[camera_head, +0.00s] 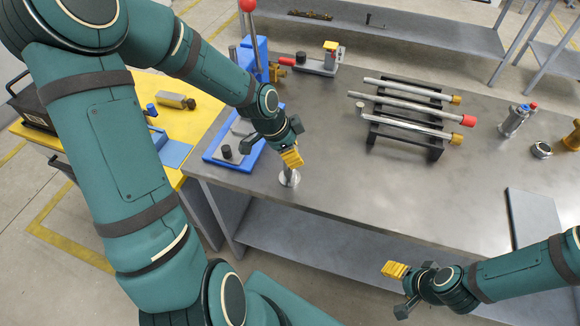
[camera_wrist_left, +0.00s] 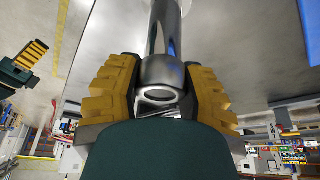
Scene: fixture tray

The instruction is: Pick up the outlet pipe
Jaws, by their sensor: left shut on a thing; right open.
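The outlet pipe, a short silvery metal piece, shows below my left gripper (camera_head: 292,155) in the head view, near the bench's front left edge. In the left wrist view the pipe's metal collar (camera_wrist_left: 160,75) sits between the two yellow fingers, which are shut on it. The pipe runs on away from the fingers. I cannot tell whether its far end touches the bench. My right gripper (camera_head: 398,288) is open and empty in front of the bench's front edge.
A blue fixture (camera_head: 212,157) stands just left of my left gripper. A black rack (camera_head: 436,151) with several rods stands at the back right. A metal fitting (camera_head: 514,121) and a grey plate (camera_head: 535,216) are further right. The bench middle (camera_head: 400,200) is clear.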

